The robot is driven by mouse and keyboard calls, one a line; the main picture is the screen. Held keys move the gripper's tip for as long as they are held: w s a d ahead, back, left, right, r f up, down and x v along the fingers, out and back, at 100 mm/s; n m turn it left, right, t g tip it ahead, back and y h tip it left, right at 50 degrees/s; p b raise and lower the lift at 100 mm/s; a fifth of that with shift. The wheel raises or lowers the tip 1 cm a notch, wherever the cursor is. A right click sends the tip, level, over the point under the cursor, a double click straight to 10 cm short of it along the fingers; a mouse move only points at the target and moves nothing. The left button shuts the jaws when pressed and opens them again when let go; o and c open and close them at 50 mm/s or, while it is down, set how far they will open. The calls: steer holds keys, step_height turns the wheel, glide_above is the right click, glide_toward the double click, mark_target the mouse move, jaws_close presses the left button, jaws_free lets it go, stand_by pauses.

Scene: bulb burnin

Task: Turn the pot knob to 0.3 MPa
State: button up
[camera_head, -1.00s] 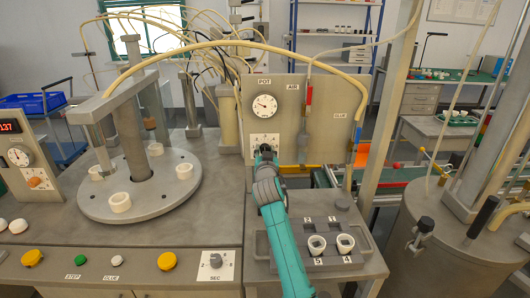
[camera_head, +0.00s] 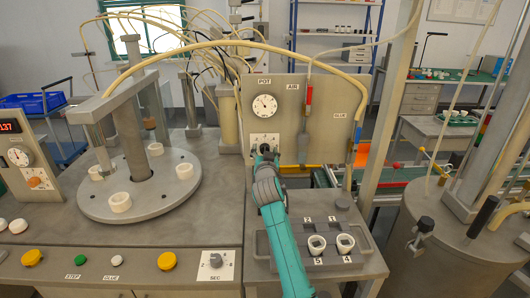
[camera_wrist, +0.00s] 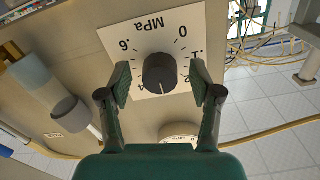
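The pot knob (camera_wrist: 160,73) is dark and round on a white plate (camera_wrist: 188,22) marked MPa, which reads upside down in the wrist view. Figures such as 0 and .6 show around it; some are partly hidden. My gripper (camera_wrist: 160,80) is open, with one finger on each side of the knob and a gap on both sides. In the head view my gripper (camera_head: 265,155) covers the knob, below the POT gauge (camera_head: 265,106). The gauge needle seems to point up and left.
An AIR line with a red fitting (camera_head: 309,95) and a GLUE line (camera_head: 357,135) hang on the panel right of the gauge. A round turntable (camera_head: 145,205) with white cups stands left.

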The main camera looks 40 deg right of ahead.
steer(key=v, duration=1.2)
stand_by(0.6)
